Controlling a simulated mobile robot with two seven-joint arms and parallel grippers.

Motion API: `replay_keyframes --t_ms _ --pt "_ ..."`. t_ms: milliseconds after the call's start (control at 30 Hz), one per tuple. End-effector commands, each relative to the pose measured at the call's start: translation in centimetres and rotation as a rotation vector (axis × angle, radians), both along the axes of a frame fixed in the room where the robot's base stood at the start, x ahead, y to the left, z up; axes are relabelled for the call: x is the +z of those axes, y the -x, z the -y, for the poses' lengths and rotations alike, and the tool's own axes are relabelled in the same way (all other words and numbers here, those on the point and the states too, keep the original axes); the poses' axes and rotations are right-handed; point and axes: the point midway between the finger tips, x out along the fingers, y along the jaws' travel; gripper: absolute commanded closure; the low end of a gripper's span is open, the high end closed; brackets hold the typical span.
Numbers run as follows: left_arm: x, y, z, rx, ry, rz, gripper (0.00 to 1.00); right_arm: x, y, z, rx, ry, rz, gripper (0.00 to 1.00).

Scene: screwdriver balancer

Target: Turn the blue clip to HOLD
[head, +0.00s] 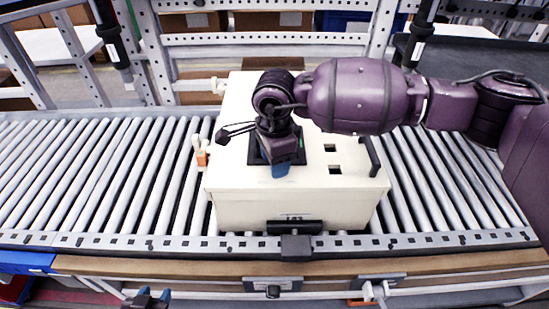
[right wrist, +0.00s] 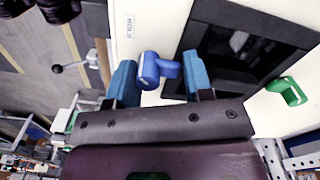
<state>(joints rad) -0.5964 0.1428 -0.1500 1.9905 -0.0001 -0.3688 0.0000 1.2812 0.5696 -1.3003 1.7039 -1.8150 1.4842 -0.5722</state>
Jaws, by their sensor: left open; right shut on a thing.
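The blue clip (right wrist: 150,70) shows in the right wrist view on the pale top of the box, beside a dark square opening. A small label (right wrist: 130,27) that appears to read HOLD lies just beyond it. My right gripper (right wrist: 163,82) is shut on the clip, with one blue finger on each side of it. In the head view my right gripper (head: 280,170) points down over the cream box (head: 300,207) and hides the clip. My left gripper (head: 151,294) is open and empty at the bottom edge, in front of the conveyor; only its tips show.
The box stands on a roller conveyor (head: 95,170). A green clip (right wrist: 287,90) sits across the opening in the right wrist view. A ball-ended lever (head: 222,137) sticks out at the box's left. A black handle (head: 374,155) stands at its right.

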Motion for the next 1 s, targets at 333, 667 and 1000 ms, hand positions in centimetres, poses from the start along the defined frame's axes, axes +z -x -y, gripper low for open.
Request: replay_keyframes --t_ms 333,667,1000 --pt "-0.1 0.1 0.0 0.000 0.000 -0.002 0.57 -0.3 0.3 0.1 0.000 0.007 -0.012 0.46" --pt "-0.3 0.6 -0.1 0.004 0.000 -0.012 0.57 -0.1 0.1 0.1 0.000 0.003 -0.005 0.34" --pt "-0.1 0.4 -0.1 0.002 0.000 -0.007 0.57 3.5 0.0 0.1 0.000 0.002 0.000 0.34"
